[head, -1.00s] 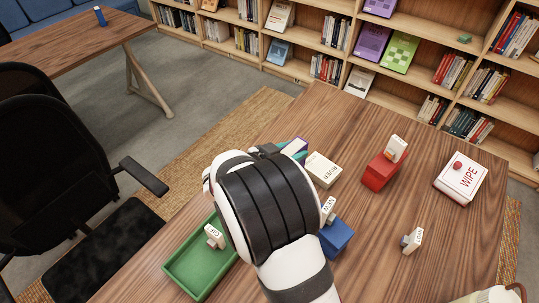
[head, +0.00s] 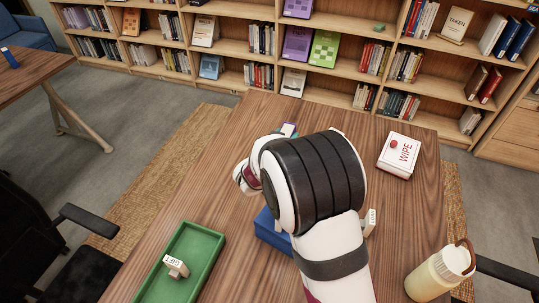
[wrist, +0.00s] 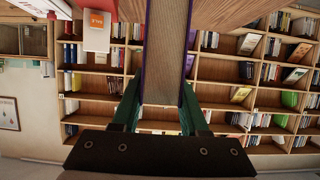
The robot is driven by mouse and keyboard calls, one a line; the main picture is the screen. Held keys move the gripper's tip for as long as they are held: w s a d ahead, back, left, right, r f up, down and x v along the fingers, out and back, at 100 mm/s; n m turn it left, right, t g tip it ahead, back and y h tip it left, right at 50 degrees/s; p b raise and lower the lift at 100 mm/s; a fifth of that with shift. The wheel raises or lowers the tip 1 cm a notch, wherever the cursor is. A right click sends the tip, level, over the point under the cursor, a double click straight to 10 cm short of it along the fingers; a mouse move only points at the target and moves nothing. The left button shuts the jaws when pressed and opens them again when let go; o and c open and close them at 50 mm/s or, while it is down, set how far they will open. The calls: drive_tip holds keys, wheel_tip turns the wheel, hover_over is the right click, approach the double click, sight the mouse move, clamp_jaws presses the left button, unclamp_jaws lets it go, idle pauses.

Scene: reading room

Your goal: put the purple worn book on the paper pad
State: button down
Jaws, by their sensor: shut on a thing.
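The purple worn book (wrist: 165,55) is between my gripper's green fingers (wrist: 160,106) in the wrist view, its pale page edges facing the camera and thin purple covers along both sides. My gripper is shut on it. I cannot pick out the paper pad for certain; my arm covers the middle of the table.
A green tray (head: 219,240) holds a "GIFT" block (head: 176,267). A blue box (head: 268,232) is partly hidden by my arm. The WIPE box (head: 388,168) is at the far right; a bottle (head: 437,277) stands near right.

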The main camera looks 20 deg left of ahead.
drive_tip(key=shift+a+f, duration=0.7)
drive_tip(key=shift+f, duration=0.35)
drive_tip(key=shift+a+f, duration=0.7)
drive_tip(key=shift+f, duration=0.4)
drive_tip(key=shift+a+f, duration=0.7)
drive_tip(key=shift+f, duration=0.35)
drive_tip(key=shift+f, duration=0.15)
drive_tip(key=shift+c, duration=2.1)
unclamp_jaws()
